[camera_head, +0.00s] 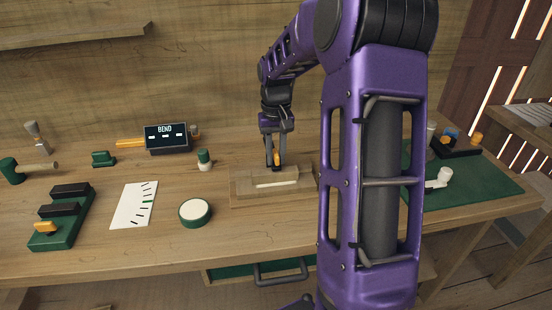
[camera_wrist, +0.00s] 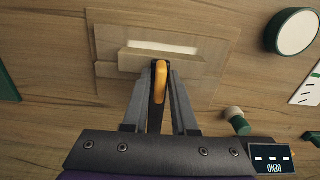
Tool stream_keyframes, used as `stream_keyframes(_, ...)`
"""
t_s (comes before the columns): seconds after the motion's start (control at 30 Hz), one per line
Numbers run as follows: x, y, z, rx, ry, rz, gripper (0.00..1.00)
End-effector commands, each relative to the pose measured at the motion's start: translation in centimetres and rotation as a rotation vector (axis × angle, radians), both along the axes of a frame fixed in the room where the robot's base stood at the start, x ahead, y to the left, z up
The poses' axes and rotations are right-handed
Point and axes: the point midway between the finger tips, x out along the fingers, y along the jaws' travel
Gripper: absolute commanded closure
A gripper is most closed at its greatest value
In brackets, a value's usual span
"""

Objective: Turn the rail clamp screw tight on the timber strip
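A small clamp-like piece with an orange handle and black body (camera_wrist: 160,82) is between the fingers of my gripper (camera_wrist: 161,72). The fingertips close in on both sides of it. In the head view its orange part (camera_head: 277,157) shows at my gripper (camera_head: 275,164), just above the back edge of a wooden block. A pale timber strip (camera_head: 277,184) lies along the front of this block, and it shows in the wrist view (camera_wrist: 163,47) beyond the orange handle. The block stands on a flat board (camera_head: 240,197). The clamp's jaws and its contact with the wood are hidden.
A display reading BEND (camera_head: 167,137) stands behind. A green mat (camera_head: 470,185) lies right, partly behind my arm.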

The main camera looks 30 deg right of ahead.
Motion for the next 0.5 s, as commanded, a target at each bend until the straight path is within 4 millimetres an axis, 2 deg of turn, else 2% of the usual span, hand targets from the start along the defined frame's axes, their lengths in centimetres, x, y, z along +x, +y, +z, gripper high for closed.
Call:
stream_keyframes(0.03,0.00,0.00,0.01,0.000,0.000,0.000,0.87)
stream_keyframes(0.1,0.00,0.00,0.01,0.000,0.000,0.000,0.99)
stream_keyframes(0.27,0.02,0.05,0.02,0.000,0.000,-0.023,1.00)
stream_keyframes(0.5,0.03,0.04,0.07,-0.001,-0.001,-0.290,1.00)
